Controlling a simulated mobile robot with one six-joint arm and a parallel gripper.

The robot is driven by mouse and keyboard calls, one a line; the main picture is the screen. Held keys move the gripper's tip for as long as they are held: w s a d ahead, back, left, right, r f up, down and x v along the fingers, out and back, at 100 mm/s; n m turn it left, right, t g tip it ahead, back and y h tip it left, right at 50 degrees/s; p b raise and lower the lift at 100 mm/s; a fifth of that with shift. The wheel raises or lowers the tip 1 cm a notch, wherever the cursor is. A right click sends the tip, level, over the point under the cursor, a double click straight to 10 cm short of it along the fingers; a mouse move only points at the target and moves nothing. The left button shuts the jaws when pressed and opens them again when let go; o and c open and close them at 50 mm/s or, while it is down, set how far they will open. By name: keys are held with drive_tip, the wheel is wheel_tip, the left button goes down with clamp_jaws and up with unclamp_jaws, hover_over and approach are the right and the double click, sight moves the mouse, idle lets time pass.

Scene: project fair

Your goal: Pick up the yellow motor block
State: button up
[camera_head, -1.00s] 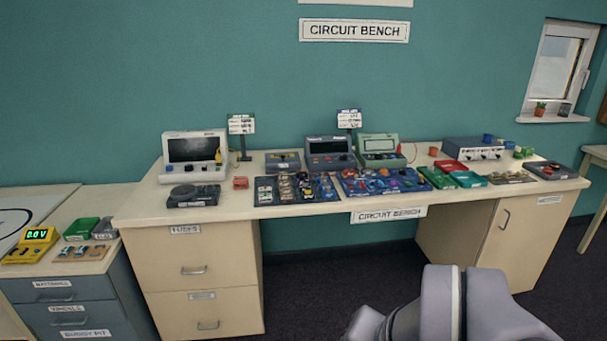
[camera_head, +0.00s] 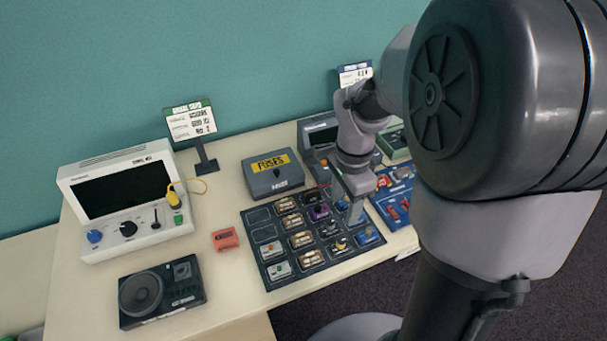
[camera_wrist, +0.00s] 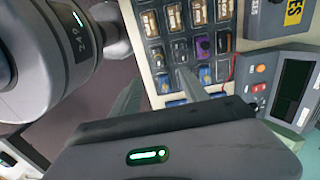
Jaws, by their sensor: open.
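The dark parts tray (camera_head: 262,217) holds small blocks in rows of compartments. A small block with a yellow top (camera_head: 340,244) sits in its front row, beside a blue block (camera_head: 367,235); I take it as the yellow motor block, though it is too small to be sure. In the wrist view, a block with a yellow spot (camera_wrist: 180,50) sits between a purple block (camera_wrist: 203,46) and the tray edge. My gripper (camera_head: 356,215) is open above the tray's right part, and its fingers (camera_wrist: 160,92) show empty in the wrist view. My arm hides the bench's right side.
A grey fuse box (camera_head: 272,176) stands behind the tray. A red block (camera_head: 225,239), a black device (camera_head: 160,293) and a white screen unit (camera_head: 125,200) stand to its left. A blue tray (camera_head: 392,200) lies close on the right. Bare bench shows left of the tray.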

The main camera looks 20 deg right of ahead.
drive_tip(key=b, duration=0.4)
approach(341, 241)
drive_tip(key=f, duration=0.5)
drive_tip(key=shift+s+a, duration=0.25)
drive_tip(key=shift+s, duration=0.1)
drive_tip(key=f+b, duration=0.1)
drive_tip(key=f, duration=0.1)
drive_tip(key=f+b, duration=0.1)
drive_tip(key=f, duration=0.1)
drive_tip(key=f+b, duration=0.1)
drive_tip(key=f, duration=0.1)
drive_tip(key=shift+w+d, duration=0.2)
drive_tip(key=shift+w, duration=0.1)
drive_tip(key=shift+r, duration=0.1)
drive_tip(key=shift+c, duration=1.1)
clamp_jaws()
